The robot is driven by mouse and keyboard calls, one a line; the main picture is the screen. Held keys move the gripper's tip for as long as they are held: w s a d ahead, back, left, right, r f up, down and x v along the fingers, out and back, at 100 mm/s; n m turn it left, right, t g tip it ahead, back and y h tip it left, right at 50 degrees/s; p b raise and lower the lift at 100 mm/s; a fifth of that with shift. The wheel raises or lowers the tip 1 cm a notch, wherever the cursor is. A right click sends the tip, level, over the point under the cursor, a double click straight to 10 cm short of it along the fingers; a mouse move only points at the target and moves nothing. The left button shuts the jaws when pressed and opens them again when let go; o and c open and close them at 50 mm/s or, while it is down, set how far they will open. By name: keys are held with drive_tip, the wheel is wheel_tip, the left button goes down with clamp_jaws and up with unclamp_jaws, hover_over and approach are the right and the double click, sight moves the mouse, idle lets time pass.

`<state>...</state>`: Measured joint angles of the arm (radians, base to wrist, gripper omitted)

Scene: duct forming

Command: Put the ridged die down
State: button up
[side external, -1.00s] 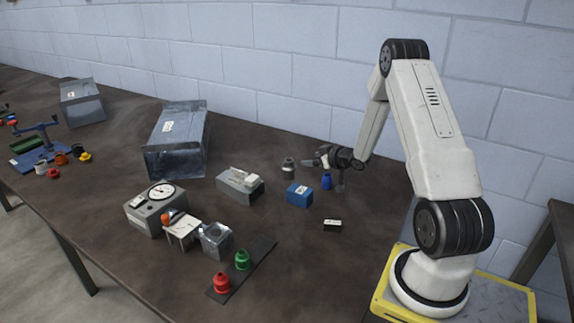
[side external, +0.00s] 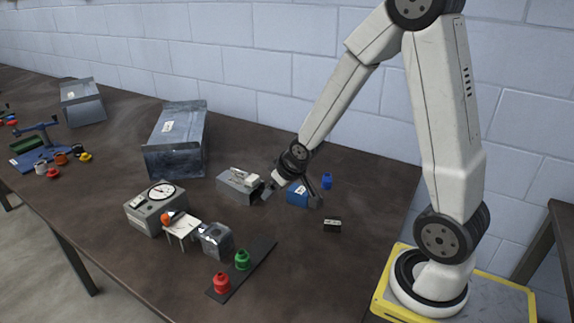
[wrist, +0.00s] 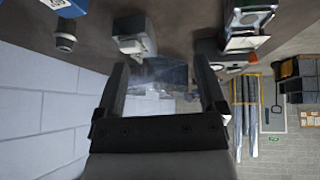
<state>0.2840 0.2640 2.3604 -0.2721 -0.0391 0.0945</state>
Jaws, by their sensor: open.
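A grey cylinder with a dark band (wrist: 65,36), which may be the ridged die, stands at the upper left in the wrist view, outside my fingers. My arm covers its place in the side view. My gripper (wrist: 161,68) is open, with its two fingers apart and nothing held between them. In the side view it is above the table beside the blue box (side external: 297,194) and the grey block with a label (side external: 238,186). Its exact height above them is hard to judge.
A small blue piece (side external: 327,181) and a small dark block (side external: 332,225) stand to the right. A dial gauge (side external: 160,196), a shiny metal block (side external: 216,239), and red (side external: 221,283) and green (side external: 242,260) pieces on a dark strip are in front. A metal duct (side external: 176,140) stands behind.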

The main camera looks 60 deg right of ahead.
drive_tip(key=s+a+n+g+y, duration=0.1)
drive_tip(key=s+a+g, duration=0.2)
drive_tip(key=s+a, duration=0.7)
drive_tip(key=shift+a+r+g+y, duration=0.3)
drive_tip(key=shift+a+r, duration=0.15)
drive_tip(key=shift+a, duration=0.1)
drive_tip(key=shift+s, duration=0.1)
